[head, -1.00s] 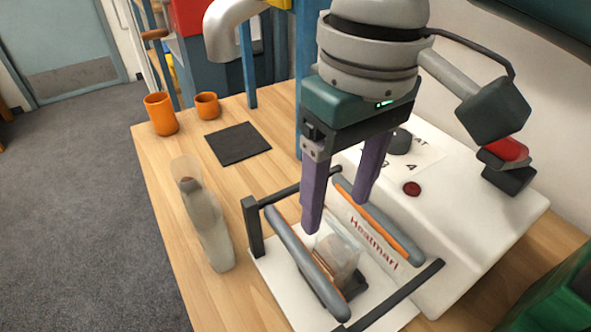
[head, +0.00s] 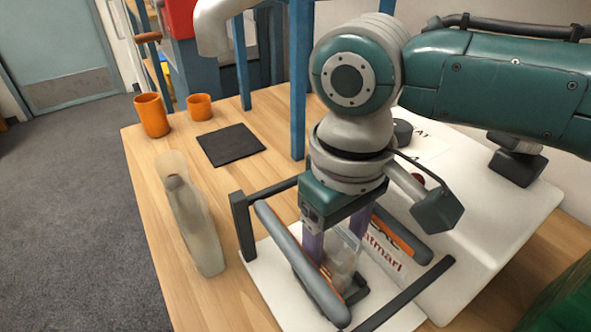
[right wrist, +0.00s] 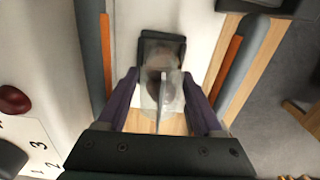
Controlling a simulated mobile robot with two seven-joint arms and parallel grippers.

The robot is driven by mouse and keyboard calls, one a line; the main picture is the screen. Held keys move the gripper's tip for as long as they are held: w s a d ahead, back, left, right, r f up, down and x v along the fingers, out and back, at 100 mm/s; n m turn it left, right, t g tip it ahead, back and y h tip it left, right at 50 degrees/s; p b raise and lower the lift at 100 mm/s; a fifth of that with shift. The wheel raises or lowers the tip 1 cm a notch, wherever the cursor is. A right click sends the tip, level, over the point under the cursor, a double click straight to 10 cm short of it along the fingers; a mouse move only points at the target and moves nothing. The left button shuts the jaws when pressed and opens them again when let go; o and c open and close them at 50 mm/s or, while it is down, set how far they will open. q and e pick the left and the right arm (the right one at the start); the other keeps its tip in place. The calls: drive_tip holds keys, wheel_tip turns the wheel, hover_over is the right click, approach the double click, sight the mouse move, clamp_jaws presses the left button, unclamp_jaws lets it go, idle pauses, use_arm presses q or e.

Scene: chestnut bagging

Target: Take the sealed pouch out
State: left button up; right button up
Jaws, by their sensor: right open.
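The clear pouch (head: 343,262) stands between the two bars of the heat sealer (head: 300,262), with brown contents faintly visible inside. It also shows in the right wrist view (right wrist: 160,88), upright in a dark holder (right wrist: 178,47). My right gripper (head: 335,258) points down between the sealer bars. Its purple fingers are open, one on each side of the pouch, and gaps show beside the pouch in the right wrist view (right wrist: 162,112). The fingers partly hide the pouch in the head view. My left gripper is not in view.
A dark square mat (head: 230,145) and two orange cups (head: 152,115) lie farther back. A blue post (head: 298,100) rises behind the sealer.

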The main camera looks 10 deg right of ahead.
clamp_jaws()
idle(0.5)
drive_tip(key=shift+r, duration=0.1)
